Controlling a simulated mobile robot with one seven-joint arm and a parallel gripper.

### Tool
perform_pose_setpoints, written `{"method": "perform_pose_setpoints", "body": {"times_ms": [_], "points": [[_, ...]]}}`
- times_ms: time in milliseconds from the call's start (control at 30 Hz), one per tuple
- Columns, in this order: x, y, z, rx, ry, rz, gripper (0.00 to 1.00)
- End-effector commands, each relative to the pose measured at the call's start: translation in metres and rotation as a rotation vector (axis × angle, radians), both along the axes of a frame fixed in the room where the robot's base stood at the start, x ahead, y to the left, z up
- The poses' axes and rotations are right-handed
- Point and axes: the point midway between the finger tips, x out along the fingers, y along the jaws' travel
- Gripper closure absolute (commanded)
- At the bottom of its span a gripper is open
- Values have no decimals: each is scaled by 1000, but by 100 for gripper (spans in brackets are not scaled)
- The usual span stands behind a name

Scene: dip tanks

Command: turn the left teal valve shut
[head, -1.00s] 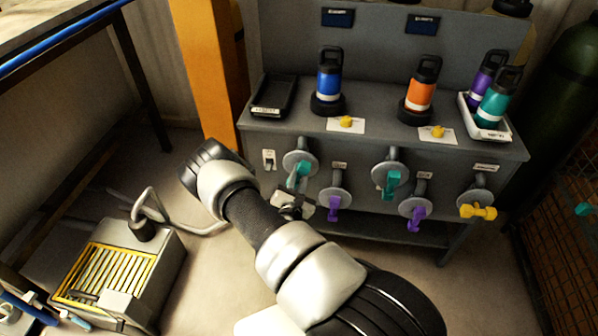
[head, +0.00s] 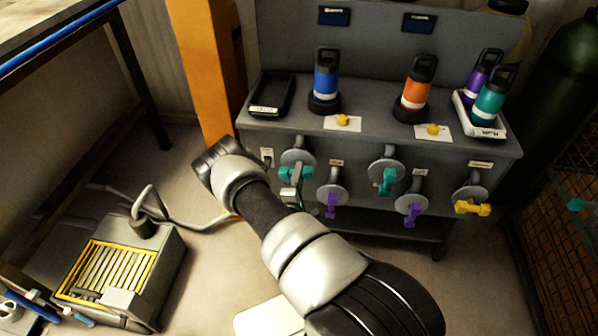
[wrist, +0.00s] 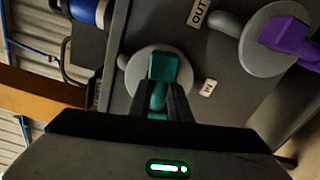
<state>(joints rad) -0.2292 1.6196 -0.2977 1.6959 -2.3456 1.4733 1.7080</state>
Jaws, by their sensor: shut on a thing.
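The left teal valve (head: 305,173) is on the front panel of the grey bench, below the black tray and the blue bottle. Its teal handle lies roughly sideways across its round grey flange. My gripper (head: 291,186) is at this handle, partly hidden by my arm in the head view. In the wrist view the teal handle (wrist: 163,68) sits between the two dark fingers of my gripper (wrist: 164,98), which are shut on it. The round flange shows behind it, and the handle's lower part is hidden by the fingers.
A purple valve (head: 331,200) is close on the right, also in the wrist view (wrist: 285,33). A second teal valve (head: 387,180), another purple valve (head: 409,210) and a yellow valve (head: 473,207) are further right. An orange post (head: 203,70) stands left of the bench.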

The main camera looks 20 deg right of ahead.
Motion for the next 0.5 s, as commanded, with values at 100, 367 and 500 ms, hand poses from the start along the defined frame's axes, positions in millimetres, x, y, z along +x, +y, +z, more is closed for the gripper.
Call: {"method": "perform_pose_setpoints", "body": {"times_ms": [100, 367, 500], "points": [[-1, 1, -1, 62, -39, 1, 100], [-1, 1, -3, 147, -97, 1, 100], [-1, 1, -3, 168, -111, 2, 100]]}}
